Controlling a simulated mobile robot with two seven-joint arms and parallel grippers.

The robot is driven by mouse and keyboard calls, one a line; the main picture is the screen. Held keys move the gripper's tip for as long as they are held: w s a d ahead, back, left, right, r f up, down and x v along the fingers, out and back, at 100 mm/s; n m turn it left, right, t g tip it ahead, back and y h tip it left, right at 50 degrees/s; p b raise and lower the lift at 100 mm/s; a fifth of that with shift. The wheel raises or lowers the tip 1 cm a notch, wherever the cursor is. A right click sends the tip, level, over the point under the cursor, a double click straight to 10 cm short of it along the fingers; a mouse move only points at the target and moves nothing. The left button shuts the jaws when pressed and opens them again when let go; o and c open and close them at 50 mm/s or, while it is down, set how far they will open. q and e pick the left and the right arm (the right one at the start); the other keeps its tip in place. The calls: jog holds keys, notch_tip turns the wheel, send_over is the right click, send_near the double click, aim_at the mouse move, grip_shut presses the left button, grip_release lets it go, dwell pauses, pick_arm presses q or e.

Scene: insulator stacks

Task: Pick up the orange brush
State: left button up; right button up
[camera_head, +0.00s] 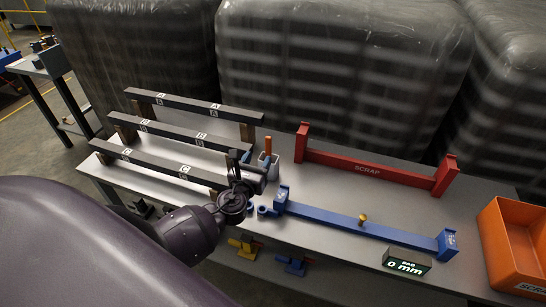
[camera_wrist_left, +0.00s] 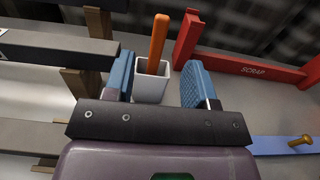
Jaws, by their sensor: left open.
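The orange brush (camera_head: 267,146) stands upright in a small light grey cup (camera_head: 272,164) on the table, just right of the black bars. Only its orange handle shows; its lower end is hidden in the cup. In the left wrist view the brush handle (camera_wrist_left: 158,42) rises from the cup (camera_wrist_left: 150,88), between the two blue finger pads. My left gripper (camera_head: 254,160) is open and empty, with its fingers pointing toward the cup. In the left wrist view my left gripper (camera_wrist_left: 158,80) has a finger on each side of the cup, apart from the brush. My right gripper is not in view.
Black lettered bars (camera_head: 180,104) on brown posts stand at the left. A red SCRAP frame (camera_head: 370,168) is at the back right, a blue bar fixture (camera_head: 360,227) in front. A display reading 0 mm (camera_head: 407,262) and an orange bin (camera_head: 510,250) are at the right.

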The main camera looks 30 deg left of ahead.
aim_at(268, 143)
pick_arm(q)
jog(key=x, duration=0.5)
jog(key=shift+w, duration=0.45)
jog(key=shift+x, duration=2.6)
jog(key=shift+f, duration=0.1)
grip_shut()
